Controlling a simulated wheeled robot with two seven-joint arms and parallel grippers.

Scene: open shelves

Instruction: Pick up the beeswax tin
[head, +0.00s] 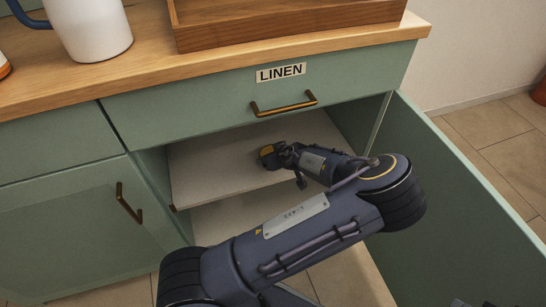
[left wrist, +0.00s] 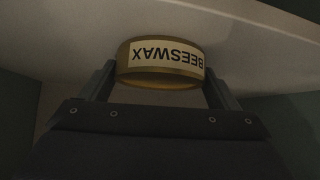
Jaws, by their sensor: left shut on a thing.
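The beeswax tin (left wrist: 160,56) is a round, brass-coloured tin with a cream label reading BEESWAX, upside down in the left wrist view. It sits between the two fingers of my left gripper (left wrist: 160,80), which is shut on its sides. In the head view the left gripper (head: 275,153) is inside the open cabinet, over the upper shelf (head: 210,172), with a small yellowish part of the tin (head: 267,151) showing at its tip. I cannot tell whether the tin touches the shelf. My right gripper is not in view.
The green cabinet door (head: 450,205) stands open at the right. A closed drawer labelled LINEN (head: 190,108) is just above the opening. On the wooden countertop (head: 150,70) stand a wooden tray (head: 290,28) and a white jug (head: 90,28).

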